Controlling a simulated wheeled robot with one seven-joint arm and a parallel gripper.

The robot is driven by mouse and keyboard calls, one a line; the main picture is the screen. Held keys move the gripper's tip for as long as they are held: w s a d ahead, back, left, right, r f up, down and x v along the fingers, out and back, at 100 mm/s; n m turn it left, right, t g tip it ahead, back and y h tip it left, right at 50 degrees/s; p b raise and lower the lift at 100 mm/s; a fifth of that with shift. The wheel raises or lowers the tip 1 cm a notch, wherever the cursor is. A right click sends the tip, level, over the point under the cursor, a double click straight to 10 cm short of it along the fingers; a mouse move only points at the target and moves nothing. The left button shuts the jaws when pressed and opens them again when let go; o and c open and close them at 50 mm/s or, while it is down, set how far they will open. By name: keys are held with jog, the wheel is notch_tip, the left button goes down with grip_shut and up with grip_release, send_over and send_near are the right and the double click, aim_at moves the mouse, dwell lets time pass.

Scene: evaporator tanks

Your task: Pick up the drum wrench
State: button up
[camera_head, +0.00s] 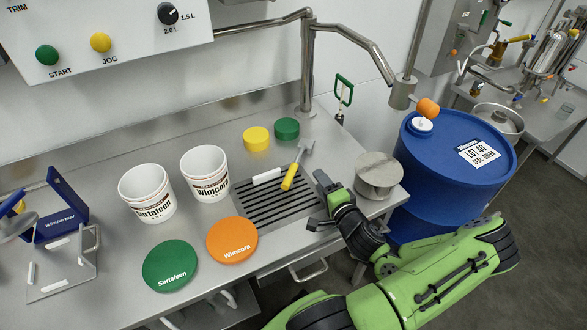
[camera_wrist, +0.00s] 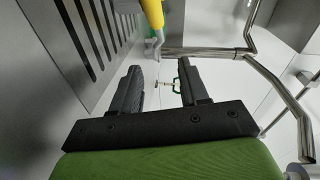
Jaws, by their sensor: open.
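A green-handled tool (camera_head: 343,90) with a metal part hangs at the back wall, right of the bent pipe; it looks like the drum wrench, but it is small. In the wrist view the green-handled tool (camera_wrist: 177,83) shows beyond and between my fingers, well apart from them. A yellow-handled tool (camera_head: 290,177) with a grey head lies over the slotted drain; its handle also shows in the wrist view (camera_wrist: 153,13). My gripper (camera_head: 317,203) is open and empty above the counter's right end, right of the yellow handle.
A steel pot (camera_head: 379,171) stands close to the right of my gripper. The bent steel pipe (camera_head: 308,60) rises behind the drain (camera_head: 270,208). White buckets (camera_head: 205,174) and round lids (camera_head: 232,240) are left.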

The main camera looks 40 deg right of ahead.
aim_at(297, 164)
jog(key=x, duration=1.3)
jog(key=shift+s+r, duration=0.1)
grip_shut()
